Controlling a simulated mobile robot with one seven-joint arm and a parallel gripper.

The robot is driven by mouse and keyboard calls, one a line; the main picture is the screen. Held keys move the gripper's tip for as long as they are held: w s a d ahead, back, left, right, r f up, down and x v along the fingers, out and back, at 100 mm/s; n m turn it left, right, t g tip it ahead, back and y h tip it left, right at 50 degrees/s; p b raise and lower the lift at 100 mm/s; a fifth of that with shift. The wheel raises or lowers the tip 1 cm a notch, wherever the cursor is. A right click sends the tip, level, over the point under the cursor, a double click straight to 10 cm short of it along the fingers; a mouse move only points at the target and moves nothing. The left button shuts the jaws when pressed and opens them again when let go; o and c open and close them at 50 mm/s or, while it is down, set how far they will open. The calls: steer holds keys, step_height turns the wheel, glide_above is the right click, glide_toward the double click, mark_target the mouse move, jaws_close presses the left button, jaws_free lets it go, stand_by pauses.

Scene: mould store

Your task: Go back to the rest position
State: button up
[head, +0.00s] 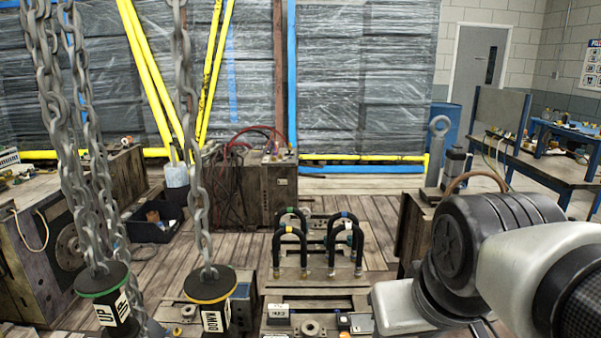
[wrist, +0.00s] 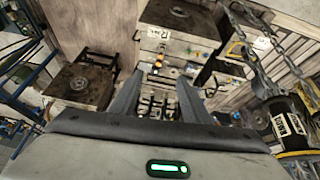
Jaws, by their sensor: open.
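My gripper (wrist: 158,95) shows in the wrist view with its two grey fingers apart and nothing between them. Beyond the fingers are metal mould parts and fittings. In the head view my arm reaches in from the right edge, and the gripper itself cannot be made out there. Two hanging controls, one marked UP (head: 108,312) with a green ring and one marked DOWN (head: 212,318) with a yellow ring, hang at the lower left. The DOWN control also shows at the right of the wrist view (wrist: 288,124).
Heavy chains (head: 190,130) hang at the left. Black hoses (head: 289,240) arch over a mould block in the middle. A machine block (head: 50,250) stands at the left, a workbench (head: 500,150) at the right. Plank floor (head: 340,190) lies open behind the hoses.

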step_height(320, 180, up, 18)
steer(key=s+p, duration=0.1)
steer(key=p, duration=1.7)
steer(key=shift+s+m, duration=0.15)
steer(key=shift+m, duration=0.25)
steer(key=shift+s+a, duration=0.1)
